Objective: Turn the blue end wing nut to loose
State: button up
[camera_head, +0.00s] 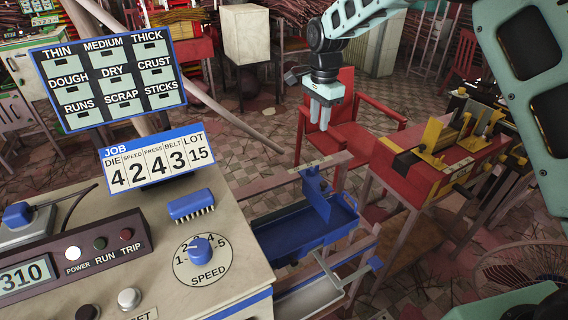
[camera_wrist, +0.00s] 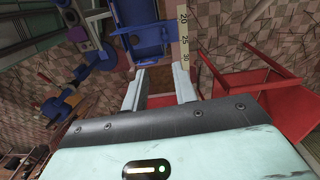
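A blue tray with an upright blue plate (camera_head: 305,227) sits on a low frame right of the control console. A small blue part (camera_head: 374,262) is at the frame's right end; it may be the end wing nut, but its wings are too small to make out. The wrist view shows the tray (camera_wrist: 148,40) beyond my fingers and a blue knob-like part (camera_wrist: 62,104) at the left; I cannot tell whether that is the wing nut. My gripper (camera_head: 320,115) points down, high above and behind the tray, apart from it. In the wrist view its fingers are apart and empty.
The console with a blue speed knob (camera_head: 200,250) and a blue brush (camera_head: 191,205) fills the lower left. A red chair (camera_head: 345,135) stands behind my gripper. A red bench (camera_head: 410,175) with yellow clamps is at right. A ruler (camera_wrist: 184,45) runs beside the tray.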

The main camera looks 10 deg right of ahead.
aim_at(313, 167)
jog(key=shift+m, duration=0.3)
jog(key=f+p, duration=0.1)
jog(key=f, duration=0.5)
jog(key=f+p, duration=0.2)
jog(key=f, duration=0.3)
jog(key=w+f+p, duration=0.1)
jog(key=f, duration=0.5)
jog(key=shift+a+f+p, duration=0.15)
jog(key=shift+f+p, duration=0.2)
jog(key=shift+p, duration=0.05)
grip_shut()
